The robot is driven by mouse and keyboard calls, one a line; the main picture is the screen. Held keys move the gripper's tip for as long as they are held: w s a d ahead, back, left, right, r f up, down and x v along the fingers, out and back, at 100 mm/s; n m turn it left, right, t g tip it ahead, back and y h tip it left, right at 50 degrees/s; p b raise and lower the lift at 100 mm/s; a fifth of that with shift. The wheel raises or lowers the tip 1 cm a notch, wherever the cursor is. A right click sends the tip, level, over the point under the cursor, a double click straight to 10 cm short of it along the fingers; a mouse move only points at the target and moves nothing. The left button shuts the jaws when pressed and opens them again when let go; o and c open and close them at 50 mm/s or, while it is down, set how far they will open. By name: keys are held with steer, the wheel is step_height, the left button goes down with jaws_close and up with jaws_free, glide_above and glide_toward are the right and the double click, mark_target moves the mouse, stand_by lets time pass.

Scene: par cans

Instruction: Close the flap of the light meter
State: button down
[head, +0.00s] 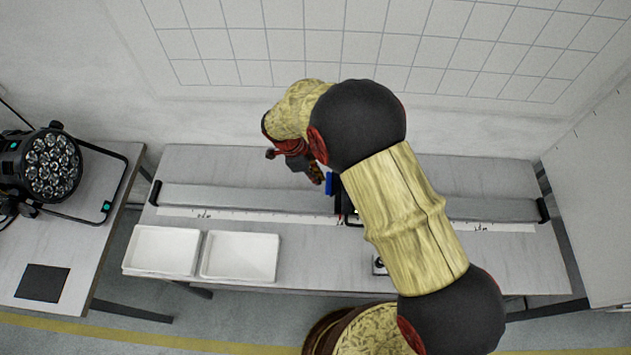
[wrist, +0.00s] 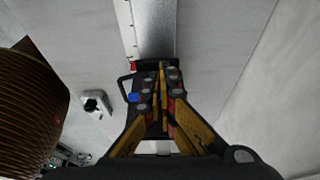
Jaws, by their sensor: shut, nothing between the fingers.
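A dark device (head: 348,212) sits on the long grey rail, mostly hidden behind my arm in the head view. I take it for the light meter, though its outline is unclear. A blue part (head: 330,184) stands at its left side, and a blue piece also shows in the wrist view (wrist: 133,97), beside my fingers. I cannot tell how far the flap is open. My gripper (head: 318,176) is shut and empty, just left of the blue part. In the wrist view my closed fingers (wrist: 160,72) overlap the dark device and hide much of it; contact is unclear.
The grey rail (head: 260,199) with a white scale runs along the bench. Two white trays (head: 240,257) stand at the front left. A small device (head: 379,265) lies near the front edge. A par can (head: 52,168) stands on the left table beside a black square (head: 42,282).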

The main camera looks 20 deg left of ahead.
steer(key=shift+d+b+x, duration=0.2)
steer(key=shift+b+x, duration=0.9)
steer(key=shift+b, duration=0.3)
steer(key=shift+d+b+x, duration=0.2)
steer(key=shift+b+x, duration=0.95)
steer(key=shift+b, duration=0.2)
steer(key=shift+w+d+r, duration=0.15)
steer(key=shift+w, duration=0.05)
steer(key=shift+w+d+r, duration=0.15)
steer(key=shift+d+r, duration=0.1)
steer(key=shift+d, duration=0.4)
steer(key=shift+b, duration=0.3)
